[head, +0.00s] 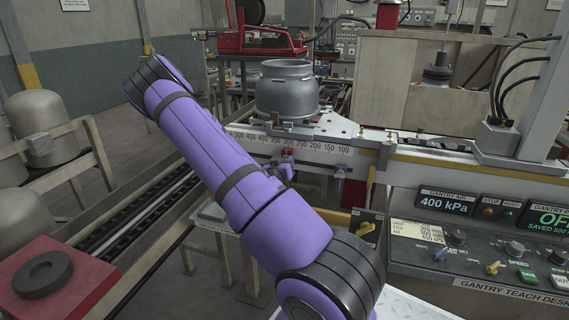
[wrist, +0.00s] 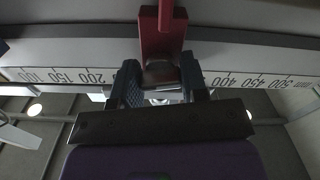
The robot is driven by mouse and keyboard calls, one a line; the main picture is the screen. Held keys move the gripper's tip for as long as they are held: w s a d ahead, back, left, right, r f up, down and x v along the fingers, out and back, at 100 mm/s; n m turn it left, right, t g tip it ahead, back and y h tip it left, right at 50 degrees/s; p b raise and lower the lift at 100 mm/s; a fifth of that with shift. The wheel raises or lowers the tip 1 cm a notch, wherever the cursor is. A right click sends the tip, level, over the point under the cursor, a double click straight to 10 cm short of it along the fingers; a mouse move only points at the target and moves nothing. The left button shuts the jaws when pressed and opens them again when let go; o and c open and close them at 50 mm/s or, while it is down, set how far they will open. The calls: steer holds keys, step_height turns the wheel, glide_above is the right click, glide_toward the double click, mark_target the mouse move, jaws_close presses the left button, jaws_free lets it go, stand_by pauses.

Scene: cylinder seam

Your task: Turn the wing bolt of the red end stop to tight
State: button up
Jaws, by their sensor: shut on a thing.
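The red end stop (wrist: 160,35) hangs on the scale rail in the wrist view, between the 200 and 400 marks. A grey metal piece, seemingly its wing bolt (wrist: 160,73), sits at its lower end between my fingers. My gripper (wrist: 161,84) is shut on that bolt, one blue finger on each side. The bolt's turn angle and how tight it is cannot be read. In the head view the end stop (head: 288,154) is a small red patch below the rail, and my gripper (head: 285,171) is partly hidden behind my purple arm.
The white rail (head: 335,147) carries a printed scale. A grey cylinder (head: 287,93) stands on a plate above it. A teach desk (head: 485,258) with knobs and displays stands at right; one display reads 400 kPa. A red block with a dark ring (head: 43,274) is at lower left.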

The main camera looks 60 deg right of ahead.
steer(key=shift+f+m, duration=0.1)
steer(key=shift+m, duration=0.3)
steer(key=o, duration=0.9)
steer(key=v, duration=1.1)
